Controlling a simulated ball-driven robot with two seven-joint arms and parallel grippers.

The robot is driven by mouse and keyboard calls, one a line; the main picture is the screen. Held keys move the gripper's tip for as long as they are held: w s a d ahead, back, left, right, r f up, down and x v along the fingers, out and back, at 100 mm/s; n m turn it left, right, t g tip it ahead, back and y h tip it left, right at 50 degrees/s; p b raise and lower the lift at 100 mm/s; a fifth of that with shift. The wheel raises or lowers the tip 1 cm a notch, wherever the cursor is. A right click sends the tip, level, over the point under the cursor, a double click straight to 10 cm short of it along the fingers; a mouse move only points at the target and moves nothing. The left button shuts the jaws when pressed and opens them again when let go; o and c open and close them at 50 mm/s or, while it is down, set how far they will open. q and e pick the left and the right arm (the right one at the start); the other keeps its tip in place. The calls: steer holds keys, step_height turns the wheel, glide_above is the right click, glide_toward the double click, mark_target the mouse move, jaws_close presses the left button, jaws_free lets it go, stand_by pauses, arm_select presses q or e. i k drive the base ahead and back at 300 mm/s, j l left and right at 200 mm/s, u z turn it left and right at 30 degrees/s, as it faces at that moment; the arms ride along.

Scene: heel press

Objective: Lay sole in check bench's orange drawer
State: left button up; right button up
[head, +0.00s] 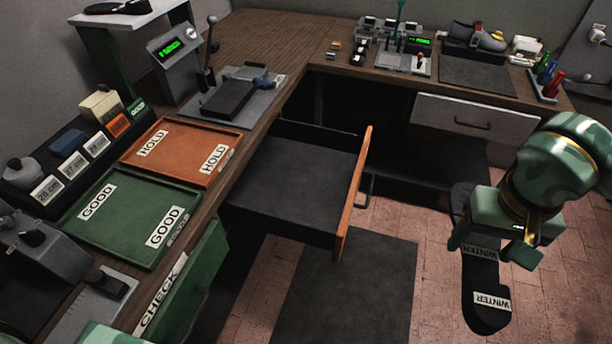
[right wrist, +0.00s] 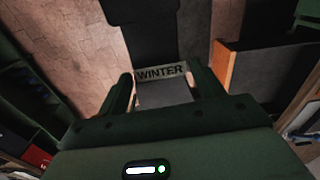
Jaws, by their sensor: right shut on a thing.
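The black sole (head: 484,314) with white WINTER labels hangs below my right gripper (head: 488,248), at the right of the head view. My right gripper is shut on the sole, which also shows between the fingers in the right wrist view (right wrist: 165,95). The orange drawer (head: 352,195) of the check bench (head: 252,120) is pulled out, and its dark floor looks empty. The sole is to the right of the drawer's orange front, apart from it and over the floor. The drawer front also shows in the right wrist view (right wrist: 221,72).
An orange HOLD tray (head: 180,152) and a green GOOD tray (head: 128,215) lie on the bench top. A grey drawer (head: 474,123) is shut at the back right. Dark mat (head: 350,290) and brick floor lie between.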

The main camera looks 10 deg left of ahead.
mark_target(296, 193)
steer(key=i+l+u, duration=0.3)
steer(key=i+l, duration=0.7)
steer(key=u, duration=1.4)
